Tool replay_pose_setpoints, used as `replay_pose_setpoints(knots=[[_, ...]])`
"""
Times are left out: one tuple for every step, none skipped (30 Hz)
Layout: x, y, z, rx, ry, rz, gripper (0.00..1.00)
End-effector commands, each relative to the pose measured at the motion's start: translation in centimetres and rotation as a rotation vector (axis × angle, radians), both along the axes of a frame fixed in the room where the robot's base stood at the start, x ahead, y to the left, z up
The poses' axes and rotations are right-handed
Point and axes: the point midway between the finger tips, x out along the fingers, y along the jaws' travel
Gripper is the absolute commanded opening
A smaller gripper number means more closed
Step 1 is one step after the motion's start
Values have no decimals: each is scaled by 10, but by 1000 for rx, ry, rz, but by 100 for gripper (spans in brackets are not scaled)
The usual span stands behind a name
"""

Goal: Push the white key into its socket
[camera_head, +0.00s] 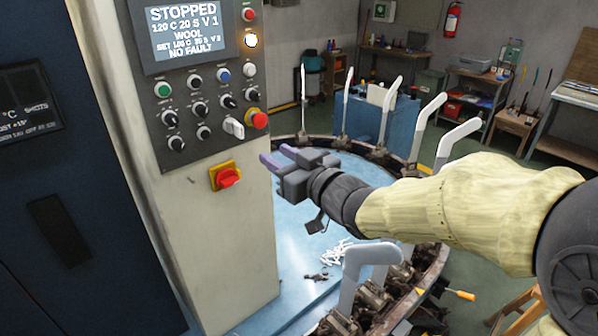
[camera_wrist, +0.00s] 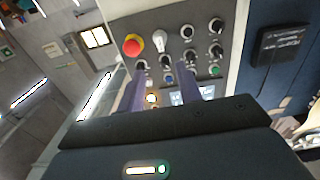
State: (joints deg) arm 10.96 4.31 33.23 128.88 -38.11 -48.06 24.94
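The white key (camera_head: 234,127) sits on the grey control panel (camera_head: 181,94), just left of the red emergency stop button (camera_head: 259,120). I cannot tell how deep it sits, and its socket is hidden behind it. The key also shows in the wrist view (camera_wrist: 158,42), near the top, beside the red button (camera_wrist: 132,45). My gripper (camera_head: 276,156) is open and empty, its two purple fingers apart. It is right of and below the key, clear of the panel. In the wrist view my fingers (camera_wrist: 162,82) point toward the panel, with the key beyond their tips.
Several black knobs and coloured buttons surround the key. A red switch on a yellow plate (camera_head: 226,176) is lower on the cabinet. Below my arm is a round machine with upright grey sock forms (camera_head: 362,262). White pieces (camera_head: 334,252) lie on its blue surface.

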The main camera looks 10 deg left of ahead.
Motion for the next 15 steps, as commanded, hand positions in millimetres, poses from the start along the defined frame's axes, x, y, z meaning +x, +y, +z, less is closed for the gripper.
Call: replay_pose_setpoints(knots=[[-5,-8,0,-1,-3,-5,35],[-9,-11,0,-2,-4,-4,35],[-13,-16,0,-1,-2,-4,35],[-16,-20,0,-2,-2,-4,35],[-19,-24,0,-1,-2,-4,35],[-23,-28,0,-2,-2,-4,35],[-25,-30,0,-1,-3,-3,35],[-27,-33,0,0,-1,-3,35],[-29,-35,0,-1,-1,-3,35],[-31,-37,0,-1,-1,-2,35],[-32,-38,0,0,0,-1,35],[-33,-39,0,1,1,-1,35],[-33,-39,0,1,1,-1,35],[-33,-39,0,1,1,-1,35],[-33,-40,0,1,2,-1,35]])
